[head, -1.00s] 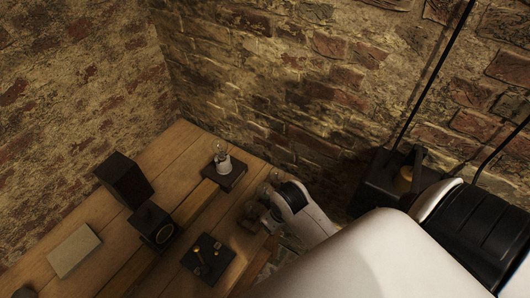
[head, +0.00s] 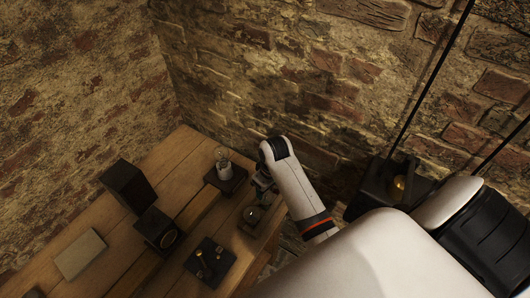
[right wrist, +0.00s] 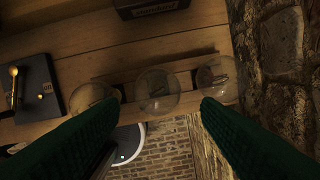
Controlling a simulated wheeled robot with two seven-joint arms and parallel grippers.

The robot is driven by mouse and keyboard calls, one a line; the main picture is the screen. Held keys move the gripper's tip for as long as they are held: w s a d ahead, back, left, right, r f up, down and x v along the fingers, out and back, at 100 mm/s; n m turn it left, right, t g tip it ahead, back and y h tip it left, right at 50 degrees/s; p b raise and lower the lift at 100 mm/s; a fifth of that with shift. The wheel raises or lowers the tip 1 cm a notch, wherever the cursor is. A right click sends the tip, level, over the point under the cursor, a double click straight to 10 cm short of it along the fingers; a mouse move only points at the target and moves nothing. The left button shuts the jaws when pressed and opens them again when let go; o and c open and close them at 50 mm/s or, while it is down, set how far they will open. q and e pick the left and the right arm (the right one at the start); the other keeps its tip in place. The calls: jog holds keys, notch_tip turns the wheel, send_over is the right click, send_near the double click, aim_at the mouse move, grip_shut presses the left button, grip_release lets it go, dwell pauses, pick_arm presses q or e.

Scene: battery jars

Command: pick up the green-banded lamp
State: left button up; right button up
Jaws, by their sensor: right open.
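Three clear glass lamp bulbs stand in a row in the right wrist view: a left one (right wrist: 95,98), a middle one (right wrist: 157,92) and a right one (right wrist: 216,80). No green band can be made out on any of them, so I cannot tell which is the green-banded lamp. My right gripper (right wrist: 156,108) is open, its two dark green fingers spread wide with nothing held between them. In the head view my right gripper (head: 263,187) hangs above the table's right edge, near a glass bulb (head: 253,214). My left gripper is not in view.
A lamp on a dark base (head: 226,178) stands farther back. A switch board (head: 210,262), a black speaker box (head: 157,230), another black box (head: 127,185) and a pale book (head: 80,254) lie on the wooden table (head: 120,262). Brick walls close off the back.

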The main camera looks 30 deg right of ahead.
aim_at(265, 200)
jog(key=f, duration=0.1)
jog(key=f+p, duration=0.1)
jog(key=f, duration=0.1)
jog(key=w+f, duration=0.1)
jog(key=f, duration=0.1)
jog(key=shift+a+p, duration=0.25)
jog(key=shift+p, duration=0.1)
jog(key=shift+w+f, duration=0.15)
jog(key=shift+f, duration=0.3)
jog(key=c, duration=0.8)
